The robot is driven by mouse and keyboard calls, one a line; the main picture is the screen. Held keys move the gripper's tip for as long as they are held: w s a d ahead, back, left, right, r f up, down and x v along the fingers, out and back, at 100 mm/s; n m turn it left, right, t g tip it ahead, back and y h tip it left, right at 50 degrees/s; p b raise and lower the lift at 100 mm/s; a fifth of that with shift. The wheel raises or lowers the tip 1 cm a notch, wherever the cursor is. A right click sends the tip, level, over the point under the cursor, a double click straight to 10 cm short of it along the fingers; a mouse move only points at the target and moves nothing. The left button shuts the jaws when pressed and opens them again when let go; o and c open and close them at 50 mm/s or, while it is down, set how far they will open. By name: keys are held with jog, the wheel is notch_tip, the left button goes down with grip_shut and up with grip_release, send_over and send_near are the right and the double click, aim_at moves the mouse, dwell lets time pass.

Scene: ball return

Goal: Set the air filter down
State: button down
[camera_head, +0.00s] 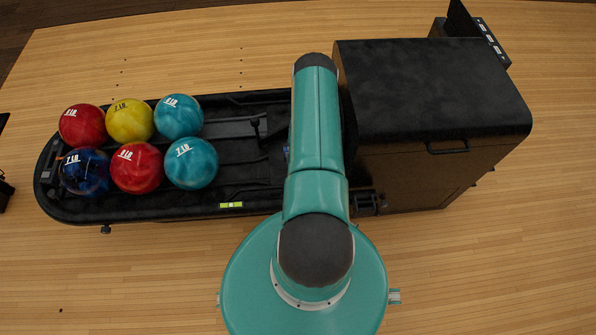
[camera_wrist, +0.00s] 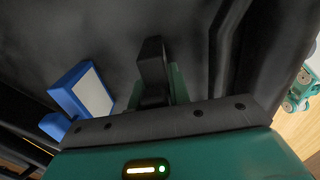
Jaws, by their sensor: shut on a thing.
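The air filter (camera_wrist: 84,91), a blue frame with a pale grey face, shows at the left of the wrist view, partly cut off by my gripper's dark palm. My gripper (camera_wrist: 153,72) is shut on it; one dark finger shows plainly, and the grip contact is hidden. Dark surfaces lie behind the filter. I cannot tell whether the filter touches them. In the head view my arm hides the gripper, and only a small blue patch shows beside the arm.
A long black ball return (camera_head: 240,208) runs under my arm. Several bowling balls, including a yellow one (camera_head: 130,121), sit at its left end. A black hood box (camera_head: 430,90) stands at its right end. Light wooden floor lies around.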

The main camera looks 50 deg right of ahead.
jog(key=c, duration=1.3)
grip_release()
notch_tip(320, 180, up, 12)
jog(key=shift+r, duration=0.2)
